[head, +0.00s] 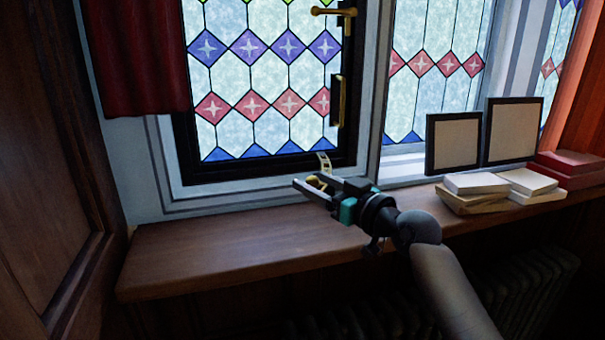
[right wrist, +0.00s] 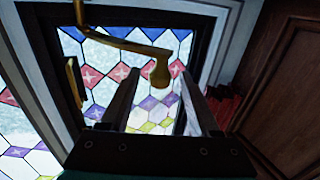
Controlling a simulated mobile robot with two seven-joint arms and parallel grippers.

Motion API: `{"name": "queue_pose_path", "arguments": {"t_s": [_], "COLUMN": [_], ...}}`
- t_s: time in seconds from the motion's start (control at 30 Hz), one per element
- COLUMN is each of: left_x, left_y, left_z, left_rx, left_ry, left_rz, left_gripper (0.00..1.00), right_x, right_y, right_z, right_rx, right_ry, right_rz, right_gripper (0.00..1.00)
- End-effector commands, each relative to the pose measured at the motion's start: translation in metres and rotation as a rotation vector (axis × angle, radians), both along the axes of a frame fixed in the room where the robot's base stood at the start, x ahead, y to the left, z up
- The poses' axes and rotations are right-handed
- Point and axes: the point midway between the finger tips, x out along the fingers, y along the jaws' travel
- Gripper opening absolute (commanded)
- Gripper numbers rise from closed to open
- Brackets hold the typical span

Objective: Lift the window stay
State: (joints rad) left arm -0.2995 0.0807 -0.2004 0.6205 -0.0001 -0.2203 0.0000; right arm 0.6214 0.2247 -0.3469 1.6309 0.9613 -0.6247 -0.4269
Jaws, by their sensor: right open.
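In the right wrist view, the stay (right wrist: 118,40) runs in from the upper left and ends in a rounded brass knob. My right gripper (right wrist: 158,75) is open, with one finger on each side of the knob end in that view. I cannot tell whether either finger touches it. My left gripper is not in view.
The black-framed stained-glass window (head: 255,171) has a brass handle (head: 335,12) higher up. The wooden sill (head: 220,245) is clear at left. Stacked books (head: 475,184) and two dark frames (head: 453,143) stand at right. A red curtain (head: 138,55) hangs at left, beside a wooden panel (head: 45,160).

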Motion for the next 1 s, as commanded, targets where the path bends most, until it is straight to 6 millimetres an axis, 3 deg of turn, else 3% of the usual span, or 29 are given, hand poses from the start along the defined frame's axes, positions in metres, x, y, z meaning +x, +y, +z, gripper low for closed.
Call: {"name": "queue_pose_path", "arguments": {"t_s": [0.3,0.77,1.0], "left_x": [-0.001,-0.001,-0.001], "left_y": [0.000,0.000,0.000], "left_z": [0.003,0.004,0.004], "left_rx": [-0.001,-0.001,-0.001], "left_ry": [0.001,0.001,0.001], "left_rz": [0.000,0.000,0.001], "left_gripper": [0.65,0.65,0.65], "right_x": [0.026,0.032,0.032], "right_y": [0.022,0.028,0.028], "right_z": [0.000,0.000,0.000], "right_rx": [0.001,0.000,0.000], "right_ry": [0.001,0.000,0.000], "right_rz": [0.000,0.000,0.000], "right_gripper": [0.63,0.63,0.39]}}
